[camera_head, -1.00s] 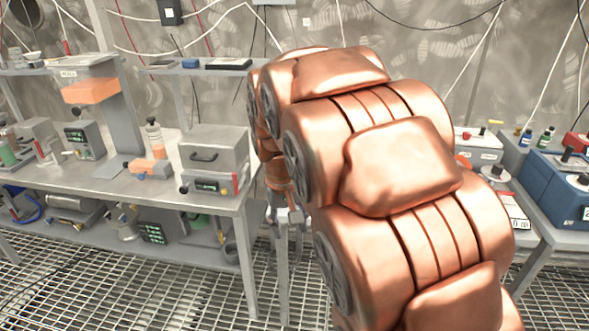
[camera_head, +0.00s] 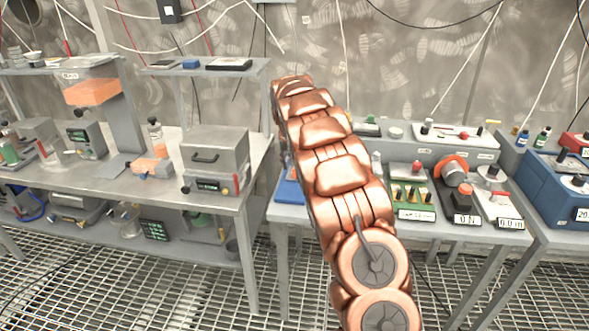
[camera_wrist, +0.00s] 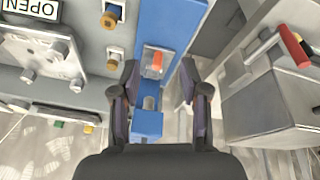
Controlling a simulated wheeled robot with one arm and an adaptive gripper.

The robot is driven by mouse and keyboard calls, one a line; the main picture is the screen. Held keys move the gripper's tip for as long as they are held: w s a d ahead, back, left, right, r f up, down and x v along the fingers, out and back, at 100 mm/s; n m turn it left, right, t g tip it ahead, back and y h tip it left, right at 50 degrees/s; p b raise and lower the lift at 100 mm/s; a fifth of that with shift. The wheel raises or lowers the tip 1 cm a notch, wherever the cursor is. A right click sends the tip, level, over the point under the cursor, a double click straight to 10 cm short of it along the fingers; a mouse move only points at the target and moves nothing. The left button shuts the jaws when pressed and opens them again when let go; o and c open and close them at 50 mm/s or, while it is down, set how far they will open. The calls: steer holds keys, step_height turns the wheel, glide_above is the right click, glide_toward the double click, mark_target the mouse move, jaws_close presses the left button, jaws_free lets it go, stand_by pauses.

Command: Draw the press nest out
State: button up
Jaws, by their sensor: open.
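In the wrist view a blue slide (camera_wrist: 178,22) runs down the middle, with a pale pocket holding an orange-red piece (camera_wrist: 155,64); this looks like the press nest. Below it are a small grey cylinder (camera_wrist: 150,102) and a blue block (camera_wrist: 148,125) at the near end. My gripper (camera_wrist: 159,68) is open, its dark fingers on either side of the slide, and nothing is held. I cannot tell its height above the slide. In the head view a blue base (camera_head: 290,191) shows partly beside my copper arm, which hides my gripper.
A grey box (camera_wrist: 268,98) with a red-ended handle (camera_wrist: 295,46) stands close right of my gripper. In the head view, the middle bench carries a green-topped unit (camera_head: 410,190).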

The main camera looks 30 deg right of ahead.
steer(key=t+p, duration=0.1)
glide_above(295, 169)
steer(key=s+a, duration=0.1)
steer(key=s, duration=0.1)
step_height(295, 169, down, 4)
steer(key=shift+a+p+x, duration=0.15)
steer(key=shift+p+x, duration=0.55)
steer(key=shift+x, duration=1.25)
steer(key=shift+a+p+x, duration=0.15)
steer(key=shift+p+x, duration=0.5)
steer(key=shift+x, duration=1.3)
steer(key=shift+s+f, duration=0.15)
steer(key=shift+c, duration=0.4)
jaws_close()
